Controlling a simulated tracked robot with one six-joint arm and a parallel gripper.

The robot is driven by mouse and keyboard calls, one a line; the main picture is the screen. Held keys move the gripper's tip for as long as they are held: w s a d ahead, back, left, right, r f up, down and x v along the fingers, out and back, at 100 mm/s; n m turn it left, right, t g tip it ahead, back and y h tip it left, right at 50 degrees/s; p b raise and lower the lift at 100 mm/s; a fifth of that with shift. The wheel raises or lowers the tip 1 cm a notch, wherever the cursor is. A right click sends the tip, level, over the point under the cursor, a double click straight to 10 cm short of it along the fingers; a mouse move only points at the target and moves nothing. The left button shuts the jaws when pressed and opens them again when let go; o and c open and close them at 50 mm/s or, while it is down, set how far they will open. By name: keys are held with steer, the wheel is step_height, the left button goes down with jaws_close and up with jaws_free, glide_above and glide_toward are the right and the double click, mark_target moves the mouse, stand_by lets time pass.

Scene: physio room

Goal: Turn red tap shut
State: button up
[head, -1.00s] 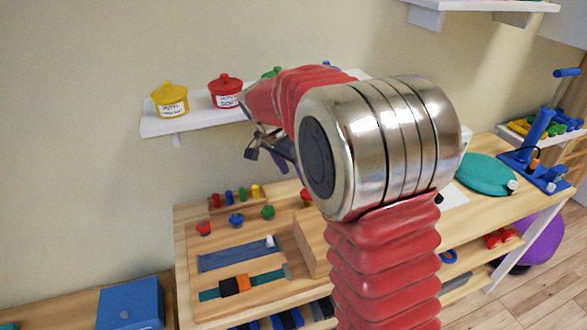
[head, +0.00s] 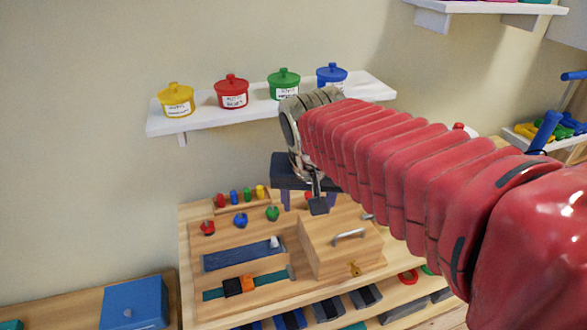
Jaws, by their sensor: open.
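A red tap-like knob (head: 207,228) stands at the left of a row on the wooden board (head: 190,265), beside a blue knob (head: 240,220) and a green knob (head: 272,213). Another small red piece (head: 308,195) shows behind my gripper, mostly hidden, so I cannot tell its shape. I cannot tell from here how far the red knob is turned. My gripper (head: 302,207) is open and empty, pointing down over the back right of the board, to the right of the green knob and apart from the left red knob.
A wooden box with a metal handle (head: 349,236) stands just in front of my gripper. Coloured pegs (head: 240,194) stand behind the knobs. A white shelf (head: 205,118) with lidded pots, including a red pot (head: 231,92), hangs above. A blue box (head: 134,303) lies at lower left.

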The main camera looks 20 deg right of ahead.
steer(key=s+a+n+t, duration=0.1)
steer(key=s+n, duration=0.1)
steer(key=s, duration=0.3)
steer(key=s+a+f+n+y, duration=0.1)
steer(key=s+n, duration=0.1)
steer(key=s, duration=0.3)
steer(key=shift+s+a+f+n+t, duration=0.3)
steer(key=shift+s+a+t, duration=0.05)
steer(key=shift+a+t, duration=0.05)
steer(key=shift+c, duration=0.3)
